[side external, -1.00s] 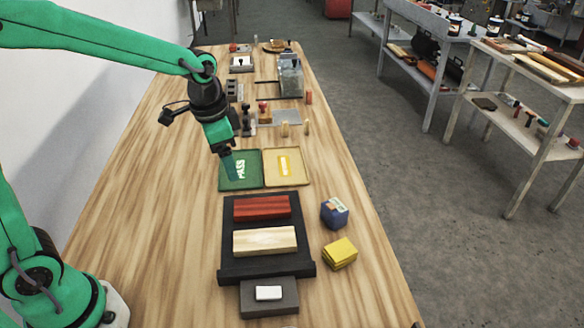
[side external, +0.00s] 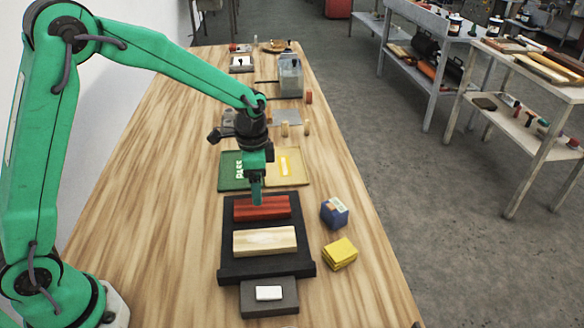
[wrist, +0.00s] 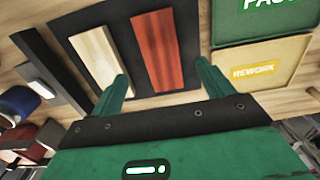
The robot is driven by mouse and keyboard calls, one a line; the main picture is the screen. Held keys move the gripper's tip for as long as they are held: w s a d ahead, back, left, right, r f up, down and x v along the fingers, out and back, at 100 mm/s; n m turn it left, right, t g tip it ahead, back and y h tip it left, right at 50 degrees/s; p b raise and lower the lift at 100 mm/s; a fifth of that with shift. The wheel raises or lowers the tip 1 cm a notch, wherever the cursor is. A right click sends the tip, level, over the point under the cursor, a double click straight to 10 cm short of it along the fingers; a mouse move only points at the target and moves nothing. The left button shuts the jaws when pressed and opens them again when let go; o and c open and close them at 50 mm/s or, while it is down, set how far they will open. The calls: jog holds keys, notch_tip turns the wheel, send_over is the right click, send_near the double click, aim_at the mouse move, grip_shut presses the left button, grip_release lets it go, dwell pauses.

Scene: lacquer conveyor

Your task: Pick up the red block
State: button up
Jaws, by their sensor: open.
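The red block (side external: 274,207), a long reddish-brown wood-grained bar, lies on the far part of the black conveyor (side external: 228,265). A pale wood block (side external: 250,241) lies beside it on the near side. My gripper (side external: 256,203) is at the red block's far edge in the side view, pointing down; whether it touches cannot be told. In the wrist view my gripper (wrist: 163,85) is open and empty, its two green fingers apart. The red block (wrist: 157,50) shows ahead of the gap between the fingers, and the pale block (wrist: 93,48) to its left.
Beyond the conveyor lie a green PASS tray (side external: 230,182) and a yellow REWORK tray (side external: 300,180). To its right are a blue box (side external: 334,212) and yellow pads (side external: 340,252). A grey block with a white piece (side external: 268,293) stands at the near end. Table left of the conveyor is clear.

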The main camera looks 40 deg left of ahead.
aim_at(262, 209)
jog(key=shift+w+d+f, duration=0.1)
jog(key=shift+w+f, duration=0.05)
jog(key=shift+f, duration=3.4)
jog(key=shift+c, duration=0.4)
jog(key=c, duration=1)
